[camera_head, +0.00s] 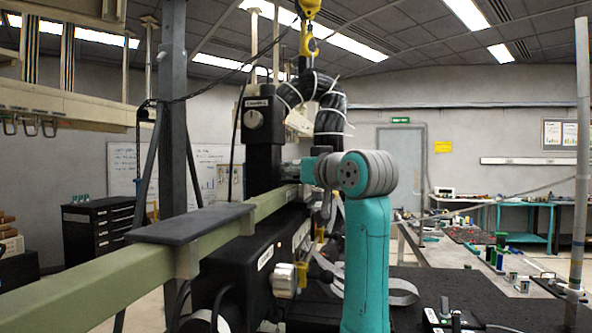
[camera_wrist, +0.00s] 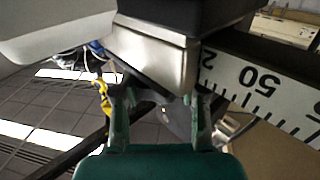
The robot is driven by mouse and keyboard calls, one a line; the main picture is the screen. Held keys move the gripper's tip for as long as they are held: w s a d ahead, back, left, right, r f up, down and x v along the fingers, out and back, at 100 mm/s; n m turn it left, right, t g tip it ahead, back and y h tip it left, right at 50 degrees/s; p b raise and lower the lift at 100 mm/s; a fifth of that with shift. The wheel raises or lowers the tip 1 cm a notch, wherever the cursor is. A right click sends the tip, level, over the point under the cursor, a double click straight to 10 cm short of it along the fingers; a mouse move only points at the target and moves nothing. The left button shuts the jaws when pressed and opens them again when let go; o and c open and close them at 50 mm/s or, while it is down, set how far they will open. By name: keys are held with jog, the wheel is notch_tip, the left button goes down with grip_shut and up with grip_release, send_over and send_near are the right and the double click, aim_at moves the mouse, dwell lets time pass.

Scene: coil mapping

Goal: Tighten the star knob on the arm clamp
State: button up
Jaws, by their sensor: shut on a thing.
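In the wrist view, my gripper (camera_wrist: 160,100) shows its two green fingers. They are shut, with a gap between them, on a silver-grey block (camera_wrist: 152,62) at their tips. I cannot tell whether this block is part of the arm clamp or its star knob; no star shape shows there. In the head view, my arm reaches to the green beam (camera_head: 90,272), and its wrist hides the fingers. Yellow-handled fittings show lower down: one beside a pale round part (camera_head: 302,275), another above it (camera_head: 320,234). I cannot tell whether either is the star knob.
A black column (camera_head: 262,140) and thick black cables (camera_head: 330,105) stand beside my wrist. A yellow hook (camera_head: 308,45) hangs above. Workbenches (camera_head: 480,200) stand at the right.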

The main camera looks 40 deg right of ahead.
dwell(0.3)
jog(key=o, duration=1.2)
jog(key=shift+c, duration=0.2)
jog(key=s+a, duration=0.2)
jog(key=s, duration=0.9)
jog(key=shift+s, duration=0.4)
